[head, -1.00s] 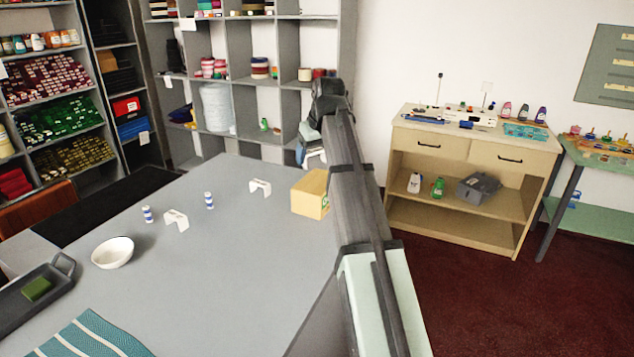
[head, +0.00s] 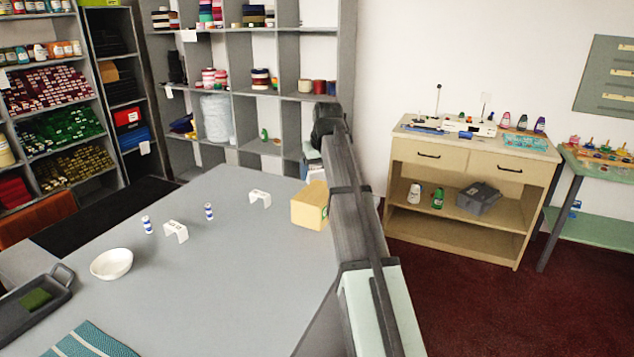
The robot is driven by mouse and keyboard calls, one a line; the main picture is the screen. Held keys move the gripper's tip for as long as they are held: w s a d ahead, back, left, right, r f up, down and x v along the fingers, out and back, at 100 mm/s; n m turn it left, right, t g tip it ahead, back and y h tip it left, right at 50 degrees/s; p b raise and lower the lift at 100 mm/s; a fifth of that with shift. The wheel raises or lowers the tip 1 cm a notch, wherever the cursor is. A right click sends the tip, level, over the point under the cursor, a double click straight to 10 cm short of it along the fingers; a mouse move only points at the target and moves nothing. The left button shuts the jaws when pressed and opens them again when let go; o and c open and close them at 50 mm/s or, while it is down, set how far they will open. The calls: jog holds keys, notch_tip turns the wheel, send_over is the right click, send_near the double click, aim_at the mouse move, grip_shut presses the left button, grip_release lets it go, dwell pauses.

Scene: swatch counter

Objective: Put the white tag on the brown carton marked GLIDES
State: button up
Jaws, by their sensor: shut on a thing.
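A tan-brown carton (head: 308,207) stands on the grey counter (head: 230,285) near its far right edge. My arm partly covers its right side. A small green-and-white mark shows on it, too small to read. My arm runs from the bottom right up to a bend beyond the carton. My gripper does not show; the arm's far end is hidden behind its links. I cannot make out the white tag. Two white folded cards stand on the counter, a nearer one (head: 176,231) and a farther one (head: 260,198); their writing is unreadable.
Two blue-and-white striped spools (head: 147,225) (head: 209,211) stand near the cards. A white bowl (head: 111,264), a dark tray (head: 30,306) with a green block, and a teal striped cloth (head: 88,342) lie at the left front. The counter's middle is clear.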

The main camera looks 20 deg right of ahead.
aim_at(315, 190)
jog(key=shift+f, duration=1.75)
jog(key=shift+f, duration=0.2)
jog(key=o, duration=1)
jog(key=shift+r, duration=0.2)
jog(key=v, duration=1.2)
